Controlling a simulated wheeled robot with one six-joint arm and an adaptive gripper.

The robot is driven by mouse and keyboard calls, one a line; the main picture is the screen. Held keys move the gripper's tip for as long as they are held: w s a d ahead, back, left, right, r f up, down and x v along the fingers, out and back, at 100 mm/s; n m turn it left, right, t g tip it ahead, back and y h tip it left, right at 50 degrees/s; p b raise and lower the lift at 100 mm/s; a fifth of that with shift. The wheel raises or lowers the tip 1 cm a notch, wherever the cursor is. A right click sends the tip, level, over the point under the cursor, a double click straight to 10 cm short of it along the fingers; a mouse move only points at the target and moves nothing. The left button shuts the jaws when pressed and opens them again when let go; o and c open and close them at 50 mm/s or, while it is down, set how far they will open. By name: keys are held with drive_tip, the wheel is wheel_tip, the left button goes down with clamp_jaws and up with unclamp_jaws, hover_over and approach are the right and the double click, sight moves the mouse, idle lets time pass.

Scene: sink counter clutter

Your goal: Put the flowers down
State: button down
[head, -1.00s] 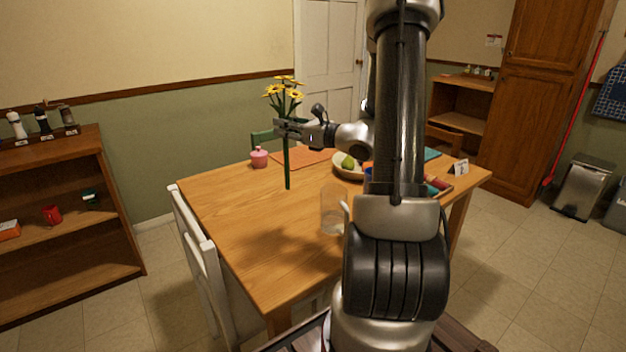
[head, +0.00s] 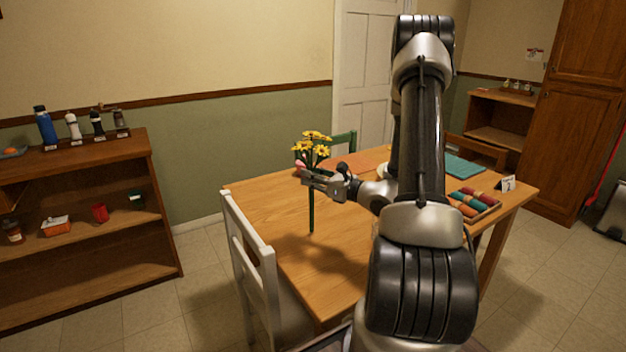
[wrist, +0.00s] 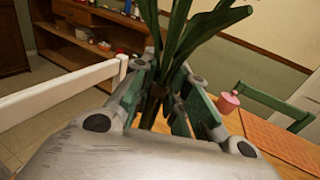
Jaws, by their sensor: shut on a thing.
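The yellow flowers (head: 313,148) stand upright on long green stems, held by my gripper (head: 309,180) over the wooden table (head: 270,226). The stems hang below the fingers; I cannot tell whether their lower end touches the table. In the wrist view my gripper (wrist: 165,95) is shut on the green stems (wrist: 180,35), with leaves rising between the fingers. The blooms are out of the wrist view.
A white chair (head: 250,262) stands at the table's left side. A tray of colored rolls (head: 472,204) and a numbered card (head: 507,184) lie at the right. A pink pot (wrist: 228,102) and orange placemat (wrist: 280,138) are near the far edge. A shelf (head: 75,215) stands left.

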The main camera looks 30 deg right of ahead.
drive_tip(key=shift+f, duration=0.4)
drive_tip(key=c, duration=1.4)
unclamp_jaws()
